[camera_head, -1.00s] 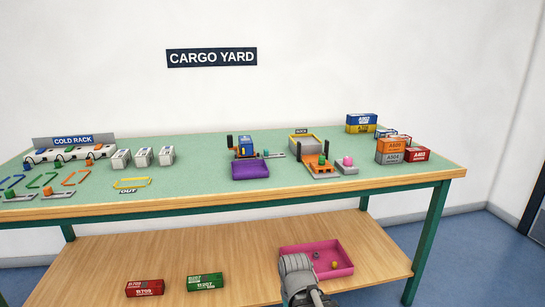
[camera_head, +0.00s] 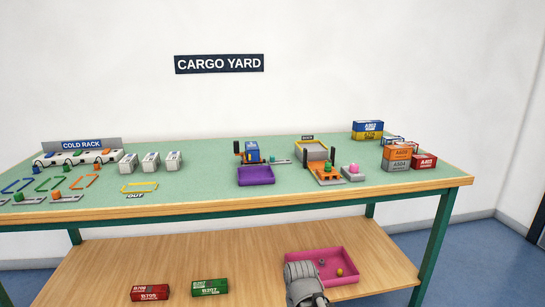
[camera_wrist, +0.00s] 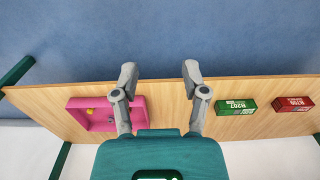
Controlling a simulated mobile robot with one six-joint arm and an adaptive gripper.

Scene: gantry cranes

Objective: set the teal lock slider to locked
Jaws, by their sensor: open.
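A small teal knob (camera_head: 272,159), which looks like the lock slider, sits on a grey plate (camera_head: 281,161) on the green table top. It is right of a blue container in a dark cradle (camera_head: 252,153). It is too small to read its setting. A second, green knob (camera_head: 328,168) stands on an orange and grey fixture further right. My gripper (camera_wrist: 159,72) is open and empty in the wrist view, over the lower wooden shelf and blue floor. It is well below and away from the teal knob, which the wrist view does not show.
A purple tray (camera_head: 255,176) lies in front of the cradle. Stacked containers (camera_head: 397,156) stand at the right, white boxes (camera_head: 150,162) at the left. The table's front edge (camera_head: 230,206) lies above the lower shelf, which holds a pink tray (camera_head: 345,263) and red and green containers (camera_head: 210,288).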

